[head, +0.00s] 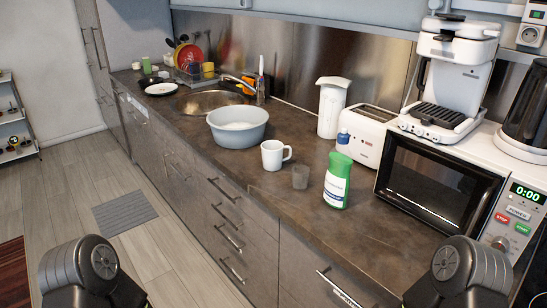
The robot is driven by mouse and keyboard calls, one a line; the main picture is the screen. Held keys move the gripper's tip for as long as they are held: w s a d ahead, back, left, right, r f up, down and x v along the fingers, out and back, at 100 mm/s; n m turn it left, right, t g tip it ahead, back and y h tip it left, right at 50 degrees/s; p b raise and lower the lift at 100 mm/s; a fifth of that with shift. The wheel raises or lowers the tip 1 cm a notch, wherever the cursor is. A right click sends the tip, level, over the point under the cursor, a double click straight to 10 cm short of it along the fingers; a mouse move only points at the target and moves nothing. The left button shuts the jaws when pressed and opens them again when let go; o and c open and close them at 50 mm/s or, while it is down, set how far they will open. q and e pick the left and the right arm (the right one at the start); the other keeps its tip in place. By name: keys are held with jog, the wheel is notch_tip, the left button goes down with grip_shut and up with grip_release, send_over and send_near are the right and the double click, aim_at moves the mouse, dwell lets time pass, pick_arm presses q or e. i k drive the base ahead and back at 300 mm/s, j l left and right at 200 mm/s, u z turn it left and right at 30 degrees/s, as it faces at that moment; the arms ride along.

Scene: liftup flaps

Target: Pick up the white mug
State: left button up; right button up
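The white mug (273,155) stands upright on the dark brown countertop (262,191), near its front edge, with its handle pointing right. It is between the grey-blue basin and a small grey cup. Dark rounded parts of my two arms show at the bottom left and bottom right corners of the head view, well apart from the mug. Neither gripper's fingers are in view. Nothing is seen touching the mug.
A grey-blue basin (237,125) is left of the mug. A small grey cup (300,177) and a green-and-white bottle (337,181) are to its right. A toaster (365,137) and microwave (436,182) stand behind and right. Floor left of the cabinets is mostly clear.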

aim_at(272, 150)
jog(key=j+z, duration=0.1)
jog(key=z, duration=0.35)
jog(key=j+z, duration=0.15)
jog(key=z, duration=0.35)
jog(key=j+z, duration=0.1)
jog(key=z, duration=0.35)
jog(key=j+z, duration=0.2)
jog(key=j, duration=0.2)
jog(key=k+j+z, duration=0.25)
jog(key=j, duration=0.15)
jog(key=j+z, duration=0.2)
jog(key=j, duration=0.2)
jog(key=k+j+z, duration=0.25)
jog(key=k+j, duration=0.1)
jog(key=j, duration=0.25)
jog(key=k+j, duration=0.1)
jog(key=j, duration=0.25)
